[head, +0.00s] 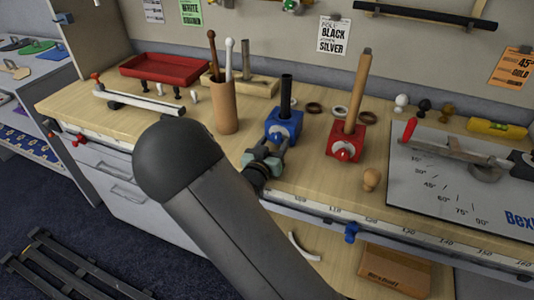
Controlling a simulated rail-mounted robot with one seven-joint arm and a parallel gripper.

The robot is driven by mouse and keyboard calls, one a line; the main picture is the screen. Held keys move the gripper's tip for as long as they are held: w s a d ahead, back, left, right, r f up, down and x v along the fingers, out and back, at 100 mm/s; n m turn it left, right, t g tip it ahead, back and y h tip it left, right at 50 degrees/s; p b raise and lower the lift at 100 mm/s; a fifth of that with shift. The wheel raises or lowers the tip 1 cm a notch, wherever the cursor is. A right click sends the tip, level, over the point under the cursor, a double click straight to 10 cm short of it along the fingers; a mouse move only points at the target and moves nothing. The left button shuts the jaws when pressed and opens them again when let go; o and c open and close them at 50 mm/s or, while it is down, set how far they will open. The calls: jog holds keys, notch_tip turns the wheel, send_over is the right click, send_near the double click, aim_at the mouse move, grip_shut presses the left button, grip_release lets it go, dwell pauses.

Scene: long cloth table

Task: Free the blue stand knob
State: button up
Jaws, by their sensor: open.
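The blue stand (285,125) is a blue block on the workbench with a black post (286,92) standing upright in it. My gripper (267,152) is open at the front of the blue stand, close against its front face. The blue stand's knob is hidden or too small to make out behind my gripper. I cannot tell whether the fingers touch the knob. The red stand (345,139), to the right, holds a tilted wooden rod (357,88) and shows a red and white knob (344,155) on its front.
A wooden knob (371,179) lies right of my gripper near the bench edge. A wooden cup (225,107) with sticks stands to the left. A red tray (178,69) is farther back. A grey angle board (450,180) fills the right.

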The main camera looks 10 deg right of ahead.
jog(key=v, duration=1.7)
jog(key=shift+b, duration=0.35)
jog(key=s+d+r+n+g+y+p, duration=0.1)
jog(key=s+d+r+g+y, duration=0.1)
jog(key=s+g, duration=0.3)
jog(key=s+d+r+n+g+y+p, duration=0.2)
jog(key=s+d+g+y, duration=0.2)
jog(key=s, duration=0.3)
jog(key=s+d+r+n+g+y+p, duration=0.1)
jog(key=s+d+r+n+g+y, duration=0.1)
jog(key=s+g, duration=0.3)
jog(key=shift+s+d+r+g+y, duration=0.4)
jog(key=shift+s+d+y, duration=0.25)
jog(key=shift+s+y, duration=0.3)
